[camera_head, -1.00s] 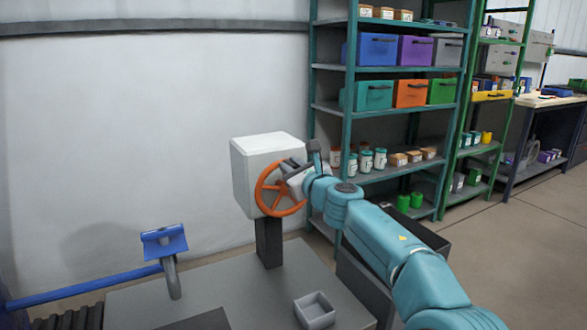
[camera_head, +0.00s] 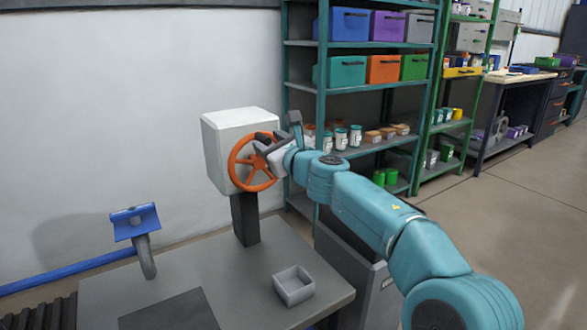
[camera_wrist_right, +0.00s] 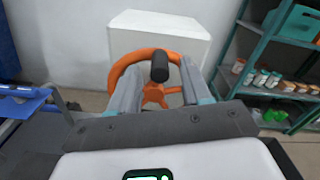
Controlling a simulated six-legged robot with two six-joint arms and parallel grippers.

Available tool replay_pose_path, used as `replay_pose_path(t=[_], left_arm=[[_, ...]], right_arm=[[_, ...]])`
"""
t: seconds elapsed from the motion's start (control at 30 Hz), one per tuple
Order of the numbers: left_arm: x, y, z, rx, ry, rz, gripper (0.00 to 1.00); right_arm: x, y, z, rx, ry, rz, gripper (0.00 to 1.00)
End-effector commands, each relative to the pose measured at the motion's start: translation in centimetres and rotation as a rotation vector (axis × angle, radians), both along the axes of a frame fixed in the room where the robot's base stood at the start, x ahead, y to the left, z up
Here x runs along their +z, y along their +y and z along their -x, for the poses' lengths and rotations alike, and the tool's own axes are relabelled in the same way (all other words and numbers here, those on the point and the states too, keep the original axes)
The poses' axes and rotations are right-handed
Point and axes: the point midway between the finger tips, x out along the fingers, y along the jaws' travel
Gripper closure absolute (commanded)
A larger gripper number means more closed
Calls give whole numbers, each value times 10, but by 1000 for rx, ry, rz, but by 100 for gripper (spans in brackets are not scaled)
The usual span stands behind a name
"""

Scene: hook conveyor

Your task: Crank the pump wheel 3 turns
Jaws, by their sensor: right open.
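The orange pump wheel (camera_head: 246,172) is on the front of a white box (camera_head: 222,128) that stands on a dark post at the back of the grey table. A black crank handle (camera_wrist_right: 160,66) sticks out from the wheel's rim, seen in the right wrist view. My right gripper (camera_head: 262,148) is at the wheel's upper right. In the right wrist view its two grey fingers (camera_wrist_right: 157,88) are apart, one on each side of the handle. I cannot tell whether they touch it. The lower wheel is partly hidden by my gripper in that view. My left gripper is not in view.
A small grey open tray (camera_head: 294,285) sits on the grey table (camera_head: 220,268). A blue-topped hook piece (camera_head: 135,222) stands at its left. A teal shelf rack (camera_head: 322,100) with bins and jars stands behind my right arm.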

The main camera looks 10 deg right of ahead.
Motion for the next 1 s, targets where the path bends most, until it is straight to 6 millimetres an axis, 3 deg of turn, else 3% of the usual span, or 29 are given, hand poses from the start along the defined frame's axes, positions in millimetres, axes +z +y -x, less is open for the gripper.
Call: replay_pose_path(t=[0.03,0.2,0.5,0.7,1.0], left_arm=[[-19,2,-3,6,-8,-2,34],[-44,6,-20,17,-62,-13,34],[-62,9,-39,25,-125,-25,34],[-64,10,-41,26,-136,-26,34],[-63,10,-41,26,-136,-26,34]], right_arm=[[-7,-4,12,-1,-4,-1,52],[-7,-17,53,0,-4,-1,52],[-2,-36,112,-1,0,0,52],[-1,-41,126,0,1,0,52],[-1,-41,127,1,2,-1,52]])
